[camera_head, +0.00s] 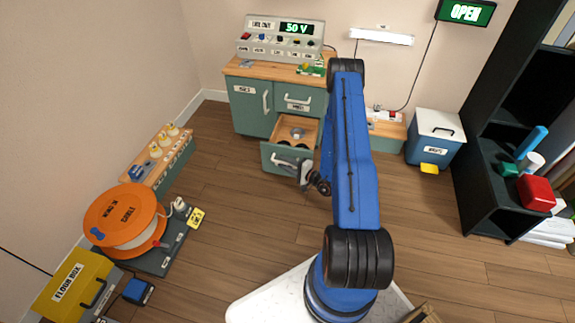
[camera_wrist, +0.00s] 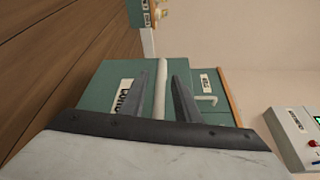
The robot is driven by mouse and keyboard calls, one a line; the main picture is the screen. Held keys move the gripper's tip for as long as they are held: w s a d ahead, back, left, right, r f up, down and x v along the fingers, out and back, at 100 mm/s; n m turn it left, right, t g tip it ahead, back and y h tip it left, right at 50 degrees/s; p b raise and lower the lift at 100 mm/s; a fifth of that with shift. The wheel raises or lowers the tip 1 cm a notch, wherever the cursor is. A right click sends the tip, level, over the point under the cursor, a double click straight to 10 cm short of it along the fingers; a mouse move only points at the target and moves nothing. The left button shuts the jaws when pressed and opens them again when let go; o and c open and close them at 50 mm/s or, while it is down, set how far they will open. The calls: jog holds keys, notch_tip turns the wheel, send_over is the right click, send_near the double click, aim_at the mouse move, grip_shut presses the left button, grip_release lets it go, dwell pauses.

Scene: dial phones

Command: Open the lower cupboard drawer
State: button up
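The green cupboard (camera_head: 247,108) stands against the back wall with a wooden top. Its lower drawer (camera_head: 281,159) is pulled out, showing a wooden inside with a grey round item (camera_head: 297,132) in it. My gripper (camera_head: 304,176) is at the front of this drawer, partly hidden by my blue arm. In the wrist view, the pale bar handle (camera_wrist: 161,88) of the lower drawer lies between the fingers of my gripper (camera_wrist: 170,72). The drawer front has a white label (camera_wrist: 124,97).
The upper drawer (camera_head: 297,102) and left door (camera_head: 251,107) are shut. An orange cable reel (camera_head: 124,215) and yellow box (camera_head: 76,285) stand at the left. A white-lidded bin (camera_head: 435,137) and black shelf (camera_head: 490,165) stand at the right. Wooden floor is free before the drawer.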

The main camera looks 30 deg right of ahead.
jog(key=v, duration=1.7)
jog(key=shift+s, duration=0.15)
jog(key=shift+d+f, duration=0.1)
